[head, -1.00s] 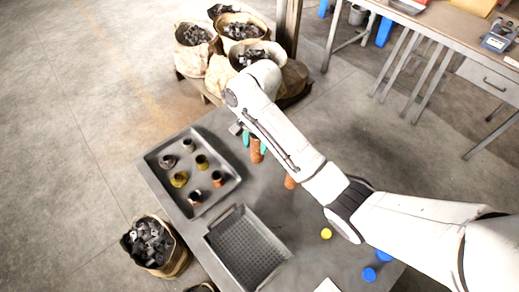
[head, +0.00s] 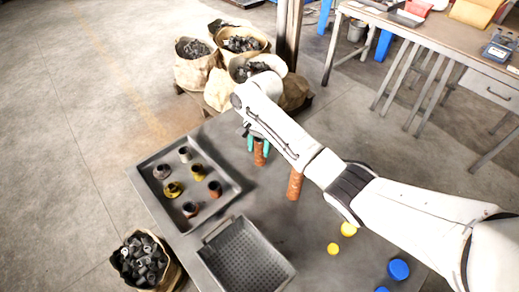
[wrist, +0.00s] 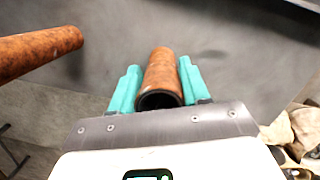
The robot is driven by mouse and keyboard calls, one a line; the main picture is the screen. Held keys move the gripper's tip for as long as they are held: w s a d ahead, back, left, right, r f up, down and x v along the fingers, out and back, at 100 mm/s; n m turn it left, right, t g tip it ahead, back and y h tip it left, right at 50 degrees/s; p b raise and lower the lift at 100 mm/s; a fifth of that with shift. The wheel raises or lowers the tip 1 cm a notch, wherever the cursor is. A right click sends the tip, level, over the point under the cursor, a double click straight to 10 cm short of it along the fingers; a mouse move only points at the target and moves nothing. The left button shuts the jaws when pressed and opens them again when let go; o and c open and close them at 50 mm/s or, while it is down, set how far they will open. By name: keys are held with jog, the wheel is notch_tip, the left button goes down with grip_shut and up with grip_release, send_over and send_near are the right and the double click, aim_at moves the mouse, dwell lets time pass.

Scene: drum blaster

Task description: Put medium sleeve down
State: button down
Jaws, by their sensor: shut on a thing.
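My gripper (head: 259,146) has teal fingers and is shut on a rusty orange-brown sleeve (head: 259,154), at the table's back right of the tray. The wrist view shows the same sleeve (wrist: 161,76) between the two fingers (wrist: 157,88), with its hollow end facing the camera. Whether its far end touches the table is hard to tell. A second, longer rusty sleeve (head: 295,185) stands apart to the right, partly behind my arm. It also shows at the left of the wrist view (wrist: 38,52).
A grey tray (head: 157,202) holds several small flanged parts. An empty perforated basket (head: 214,238) lies in front of it. Yellow caps (head: 348,229) and blue caps (head: 398,269) are at the right. The grey table (head: 285,222) is bare between basket and sleeves.

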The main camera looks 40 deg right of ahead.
jog(key=shift+f, duration=0.75)
jog(key=shift+f, duration=0.1)
jog(key=c, duration=0.5)
grip_release()
jog(key=shift+f, duration=0.1)
jog(key=shift+c, duration=0.2)
notch_tip(320, 180, up, 12)
jog(key=d+p, duration=0.1)
jog(key=p, duration=0.1)
jog(key=shift+w+d, duration=0.25)
jog(key=shift+w, duration=0.1)
